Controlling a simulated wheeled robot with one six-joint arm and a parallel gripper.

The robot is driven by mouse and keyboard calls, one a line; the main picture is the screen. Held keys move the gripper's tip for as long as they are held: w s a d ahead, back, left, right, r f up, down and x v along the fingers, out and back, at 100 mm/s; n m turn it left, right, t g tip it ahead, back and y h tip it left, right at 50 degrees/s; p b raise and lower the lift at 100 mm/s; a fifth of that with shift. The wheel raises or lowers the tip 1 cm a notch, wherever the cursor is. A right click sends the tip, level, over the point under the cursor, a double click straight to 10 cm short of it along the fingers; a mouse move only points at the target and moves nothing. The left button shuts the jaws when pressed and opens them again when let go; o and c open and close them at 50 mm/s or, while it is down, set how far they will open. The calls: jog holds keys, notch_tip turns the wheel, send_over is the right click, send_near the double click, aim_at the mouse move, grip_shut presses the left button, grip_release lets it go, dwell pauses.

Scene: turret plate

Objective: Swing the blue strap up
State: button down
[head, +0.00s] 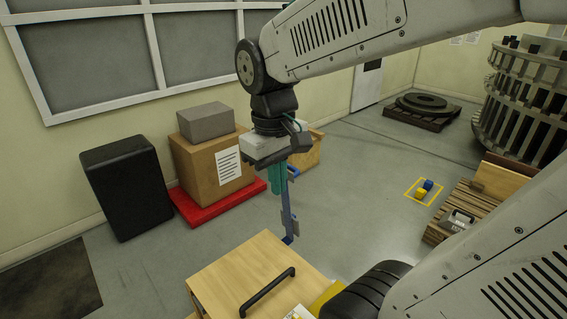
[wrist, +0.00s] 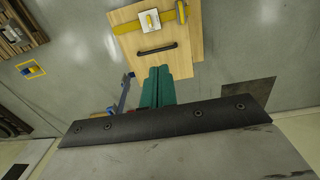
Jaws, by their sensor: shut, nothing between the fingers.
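The blue strap (head: 287,212) is a long narrow bar with a small grey piece on it. Its near end is at the far edge of a light wooden board (head: 225,270), and it runs away from the board towards the far box. In the wrist view the strap (wrist: 124,93) lies just left of my gripper (wrist: 158,72). My gripper also shows in the head view (head: 278,196), with green fingers pointing down, shut and empty. The fingers cover part of the strap's far end in the head view. I cannot tell whether they touch it.
The board carries a black handle (head: 267,291) and a yellow strap (wrist: 184,12) with a white plate (wrist: 149,21). Beyond are a cardboard box (head: 198,172) on a red pallet (head: 188,210) and a black case (head: 125,190). Open floor (head: 365,200) lies right of my gripper.

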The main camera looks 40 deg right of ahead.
jog(key=w+d+f+n+h, duration=0.1)
jog(key=w+d+f+n, duration=0.5)
jog(key=w+d, duration=0.4)
jog(key=w+d+f+n+h, duration=0.1)
jog(key=w+d+f+n, duration=0.5)
jog(key=w+d, duration=0.4)
jog(key=w+d+f+n+h, duration=0.1)
jog(key=w+d+f+n, duration=0.4)
jog(key=w+d, duration=0.5)
jog(key=shift+w+d+f+n, duration=0.1)
jog(key=shift+w+f+n, duration=0.05)
jog(key=shift+w, duration=1)
jog(key=shift+w+d+f+n, duration=0.1)
jog(key=shift+w+n, duration=0.1)
jog(key=shift+w, duration=1)
jog(key=shift+w+f+n, duration=0.15)
jog(key=shift+w, duration=1)
jog(key=x, duration=0.9)
jog(key=shift+w+d+f, duration=0.2)
jog(key=shift+f, duration=0.15)
